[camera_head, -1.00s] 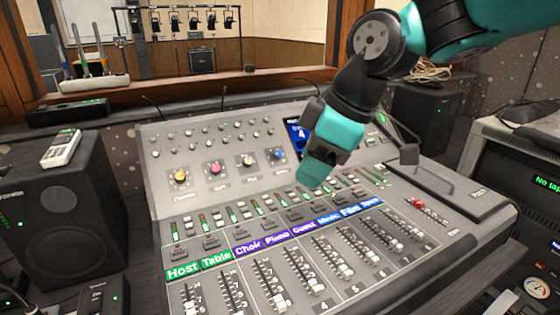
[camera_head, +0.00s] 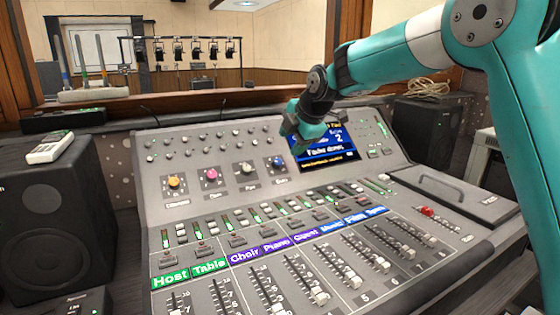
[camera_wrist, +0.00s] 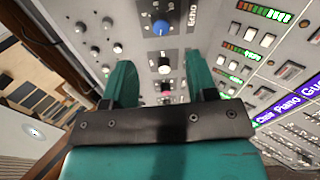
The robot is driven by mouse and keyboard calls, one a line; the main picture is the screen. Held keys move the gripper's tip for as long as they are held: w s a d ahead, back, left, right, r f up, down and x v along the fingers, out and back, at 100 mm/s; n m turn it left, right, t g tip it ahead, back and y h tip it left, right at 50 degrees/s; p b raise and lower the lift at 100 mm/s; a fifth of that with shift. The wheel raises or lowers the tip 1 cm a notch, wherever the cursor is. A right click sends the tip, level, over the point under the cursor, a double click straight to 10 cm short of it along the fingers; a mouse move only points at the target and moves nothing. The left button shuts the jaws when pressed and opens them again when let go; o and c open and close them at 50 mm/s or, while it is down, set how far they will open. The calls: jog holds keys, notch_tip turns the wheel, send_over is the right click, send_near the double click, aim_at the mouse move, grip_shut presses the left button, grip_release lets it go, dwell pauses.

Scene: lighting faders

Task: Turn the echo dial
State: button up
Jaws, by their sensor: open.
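The echo dial is the blue knob (camera_head: 278,162), the rightmost of the coloured dials on the mixing console (camera_head: 380,213). In the wrist view the blue knob (camera_wrist: 160,28) stands ahead of my fingers, beside the label "Echo". My gripper (camera_head: 297,133) is above and a little to the right of the dial in the head view, in front of the screen's left edge. In the wrist view my gripper (camera_wrist: 162,82) is open, its two teal fingers apart with a paler knob showing between them. The fingers are not around the blue knob.
A yellow knob (camera_head: 174,182), a pink knob (camera_head: 212,175) and a pale knob (camera_head: 247,169) sit left of the dial. A screen (camera_head: 335,148) stands right of it. Rows of buttons and faders (camera_head: 318,297) lie below. Small knobs fill the panel above.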

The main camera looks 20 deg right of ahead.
aim_at(279, 161)
jog(key=x, duration=0.9)
jog(key=c, duration=0.9)
